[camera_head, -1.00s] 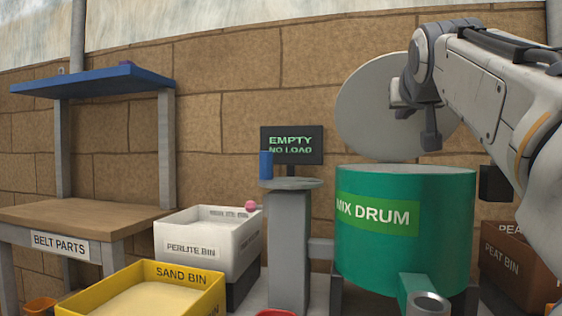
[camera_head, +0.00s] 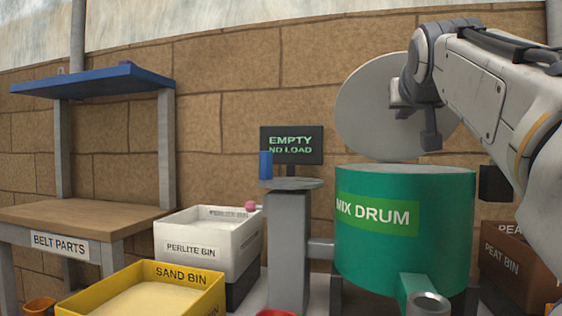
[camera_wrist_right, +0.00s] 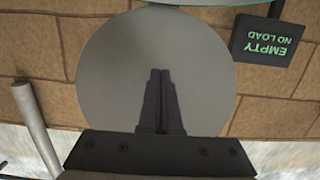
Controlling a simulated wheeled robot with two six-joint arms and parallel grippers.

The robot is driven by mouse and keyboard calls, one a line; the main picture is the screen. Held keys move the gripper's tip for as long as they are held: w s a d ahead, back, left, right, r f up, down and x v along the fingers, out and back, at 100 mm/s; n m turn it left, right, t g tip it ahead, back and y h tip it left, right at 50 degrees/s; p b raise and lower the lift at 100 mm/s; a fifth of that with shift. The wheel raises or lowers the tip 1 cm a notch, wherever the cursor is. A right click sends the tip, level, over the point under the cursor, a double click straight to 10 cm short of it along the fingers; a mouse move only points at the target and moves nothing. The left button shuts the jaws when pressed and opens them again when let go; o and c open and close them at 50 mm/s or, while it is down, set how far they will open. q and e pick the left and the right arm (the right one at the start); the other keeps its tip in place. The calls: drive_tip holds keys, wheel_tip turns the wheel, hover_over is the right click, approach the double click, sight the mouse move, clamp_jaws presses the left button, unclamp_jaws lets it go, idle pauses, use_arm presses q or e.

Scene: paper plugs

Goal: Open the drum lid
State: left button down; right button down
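The drum lid (camera_head: 368,112) is a pale grey disc. It stands raised, nearly upright, at the back of the green mix drum (camera_head: 448,225), and the drum's top is uncovered. My right gripper (camera_head: 431,140) is in front of the lid, above the drum. In the right wrist view the two dark fingers (camera_wrist_right: 161,78) lie together with nothing visible between them, and the lid (camera_wrist_right: 110,70) fills the space beyond them. I cannot tell whether the fingers touch the lid. My left gripper is not in view.
A pedestal (camera_head: 289,240) with a blue cup (camera_head: 265,165) and a screen reading "EMPTY NO LOAD" (camera_head: 308,133) stands left of the drum. The perlite bin (camera_head: 190,262), sand bin (camera_head: 205,300) and a table (camera_head: 75,212) are farther left. A peat bin (camera_head: 500,285) is at right.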

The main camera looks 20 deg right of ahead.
drive_tip(key=shift+r+p+x, duration=0.2)
drive_tip(key=shift+p+x, duration=0.4)
drive_tip(key=shift+x, duration=0.7)
drive_tip(key=shift+r+p+x, duration=0.2)
drive_tip(key=shift+p+x, duration=0.35)
drive_tip(key=shift+x, duration=0.8)
drive_tip(key=shift+r+p+x, duration=0.2)
drive_tip(key=shift+p+x, duration=0.4)
drive_tip(key=shift+x, duration=0.7)
drive_tip(key=shift+r+p+x, duration=0.15)
drive_tip(key=shift+p+x, duration=0.45)
drive_tip(key=shift+x, duration=0.45)
drive_tip(key=shift+r+p+x, duration=0.15)
drive_tip(key=shift+p+x, duration=0.4)
drive_tip(key=shift+x, duration=0.55)
drive_tip(key=shift+s+a+b, duration=0.2)
drive_tip(key=shift+s+b, duration=0.05)
drive_tip(key=shift+b, duration=0.1)
drive_tip(key=v, duration=0.1)
drive_tip(key=b+v, duration=0.2)
drive_tip(key=v, duration=0.1)
drive_tip(key=shift+s+a+f, duration=0.1)
drive_tip(key=shift+s+f, duration=0.05)
drive_tip(key=shift+f, duration=0.2)
drive_tip(key=shift+s+a, duration=0.35)
drive_tip(key=shift+s, duration=0.2)
drive_tip(key=shift+r, duration=0.1)
